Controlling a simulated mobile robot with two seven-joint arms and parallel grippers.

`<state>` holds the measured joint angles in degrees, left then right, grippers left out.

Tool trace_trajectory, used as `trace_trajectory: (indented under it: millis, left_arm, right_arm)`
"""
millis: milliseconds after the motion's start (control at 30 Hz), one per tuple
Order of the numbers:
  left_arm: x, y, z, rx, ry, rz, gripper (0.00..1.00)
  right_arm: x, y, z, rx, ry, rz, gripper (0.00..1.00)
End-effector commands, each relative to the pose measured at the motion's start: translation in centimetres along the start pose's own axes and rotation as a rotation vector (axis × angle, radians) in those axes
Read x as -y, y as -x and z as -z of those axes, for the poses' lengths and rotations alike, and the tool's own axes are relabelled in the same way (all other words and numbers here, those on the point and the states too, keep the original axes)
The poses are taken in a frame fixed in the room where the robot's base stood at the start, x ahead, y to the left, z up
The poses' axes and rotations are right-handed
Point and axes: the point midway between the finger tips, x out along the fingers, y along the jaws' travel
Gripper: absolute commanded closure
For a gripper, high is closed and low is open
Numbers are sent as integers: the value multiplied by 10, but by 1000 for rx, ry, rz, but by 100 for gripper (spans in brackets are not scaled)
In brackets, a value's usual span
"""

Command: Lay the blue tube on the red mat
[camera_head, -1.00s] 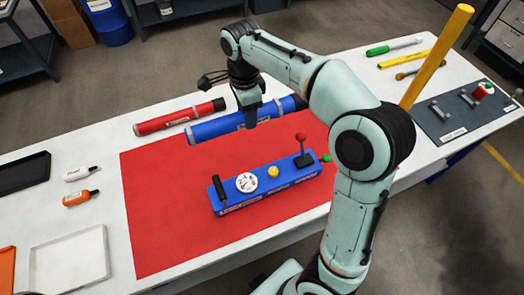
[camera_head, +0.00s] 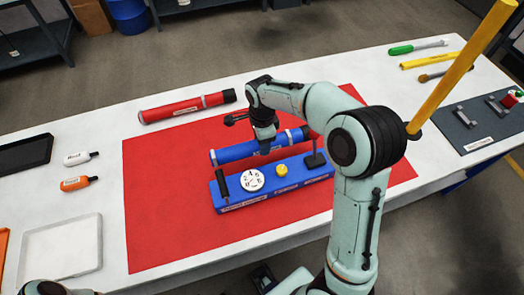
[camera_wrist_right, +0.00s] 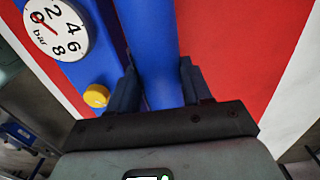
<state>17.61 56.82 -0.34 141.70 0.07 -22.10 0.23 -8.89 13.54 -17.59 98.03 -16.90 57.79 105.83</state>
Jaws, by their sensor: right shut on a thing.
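The blue tube (camera_head: 232,153) is over the red mat (camera_head: 160,220), lying crosswise just behind the blue pump unit (camera_head: 225,205). My right gripper (camera_head: 265,150) is shut around the tube near its middle. In the right wrist view the tube (camera_wrist_right: 150,30) passes between the two fingers (camera_wrist_right: 158,78). Red mat shows on the tube's other side, away from the pump unit. I cannot tell whether the tube touches the mat or hangs slightly above it. My left gripper is not in view.
The pump unit carries a white gauge (camera_head: 252,180), a yellow knob (camera_head: 282,170) and a dark lever. A red tube (camera_head: 185,106) lies on the white table behind the mat. A yellow post (camera_head: 462,70) stands at right. The mat's left part is clear.

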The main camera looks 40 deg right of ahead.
Motion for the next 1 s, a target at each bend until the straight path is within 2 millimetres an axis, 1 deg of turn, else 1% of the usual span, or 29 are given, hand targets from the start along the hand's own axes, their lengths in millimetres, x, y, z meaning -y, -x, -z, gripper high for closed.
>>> trace_trajectory:
  millis: [33, 167, 300, 400, 500, 733, 833, 867, 900, 933, 1000]
  left_arm:
    - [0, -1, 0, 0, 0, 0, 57]
    - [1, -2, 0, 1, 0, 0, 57]
    - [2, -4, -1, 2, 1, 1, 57]
    - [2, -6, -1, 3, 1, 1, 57]
    - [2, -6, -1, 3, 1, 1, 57]
    - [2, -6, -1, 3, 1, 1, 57]
    - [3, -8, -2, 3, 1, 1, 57]
    - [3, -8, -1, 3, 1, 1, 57]
    - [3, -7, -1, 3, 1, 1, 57]
    - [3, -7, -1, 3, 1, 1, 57]
    - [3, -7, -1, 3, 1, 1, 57]
  right_arm:
    - [0, -5, 0, 0, 0, 0, 95]
    - [0, -14, 0, 0, 0, 0, 95]
    - [0, -36, 0, -1, 0, -2, 95]
    - [0, -48, 0, 0, 0, 0, 95]
    - [1, -52, 0, 1, 1, 2, 95]
    - [1, -51, 0, 1, 1, 3, 95]
    - [1, -55, 0, 0, 1, 2, 95]
    - [0, -55, 0, 0, 0, 1, 45]
    - [0, -54, 0, 0, 0, 1, 32]
    - [0, -54, 0, 0, 0, 1, 26]
    - [0, -54, 0, 0, 0, 1, 26]
